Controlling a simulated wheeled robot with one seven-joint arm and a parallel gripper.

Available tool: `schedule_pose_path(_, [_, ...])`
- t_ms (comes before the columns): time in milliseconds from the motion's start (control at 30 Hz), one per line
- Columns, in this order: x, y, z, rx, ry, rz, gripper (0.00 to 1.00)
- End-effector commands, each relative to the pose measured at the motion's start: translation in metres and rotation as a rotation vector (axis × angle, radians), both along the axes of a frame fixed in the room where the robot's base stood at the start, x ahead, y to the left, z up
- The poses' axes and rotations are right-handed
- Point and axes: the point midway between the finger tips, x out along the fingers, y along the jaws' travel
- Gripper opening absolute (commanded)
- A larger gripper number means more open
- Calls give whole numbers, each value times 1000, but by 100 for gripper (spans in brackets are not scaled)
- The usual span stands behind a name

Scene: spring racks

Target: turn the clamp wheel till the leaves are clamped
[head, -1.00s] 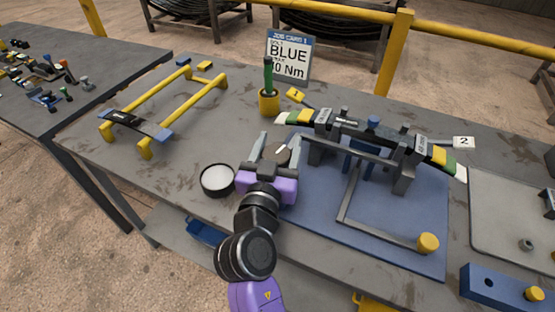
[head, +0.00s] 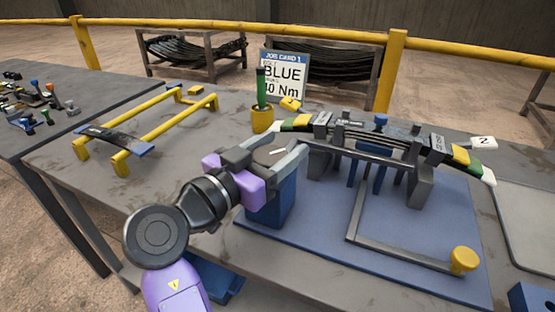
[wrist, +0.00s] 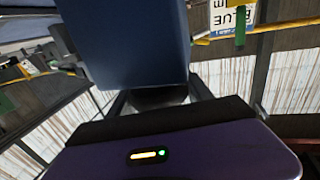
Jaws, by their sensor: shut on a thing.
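The clamp wheel (head: 268,154) is a dark grey-brown disc with a white mark, on top of a blue block (head: 272,205) at the left of the jig. My gripper (head: 287,146) is shut on the wheel, one finger on each side of its rim. In the wrist view the wheel's dark edge (wrist: 155,98) shows between the fingers, with the blue block (wrist: 125,45) beyond. The curved stack of leaves (head: 385,148) with green, yellow and white ends lies across the jig's grey supports (head: 420,187). Whether the leaves are pressed tight cannot be told.
An L-shaped bar with a yellow knob (head: 463,260) lies at the jig's front right. A yellow cup (head: 263,118) with a green-handled tool and a job card (head: 286,78) stand behind. A yellow rack (head: 150,128) stands at left.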

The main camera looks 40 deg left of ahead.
Motion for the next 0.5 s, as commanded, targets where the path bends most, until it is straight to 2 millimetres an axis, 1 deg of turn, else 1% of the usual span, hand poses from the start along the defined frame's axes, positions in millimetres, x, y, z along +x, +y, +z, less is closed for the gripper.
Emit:
schedule_pose_path(33, [0, 0, -2, 1, -1, -15, 18])
schedule_pose_path(200, [0, -1, -1, 0, 0, -52, 18])
schedule_pose_path(500, [0, -2, 0, -1, 0, -66, 18])
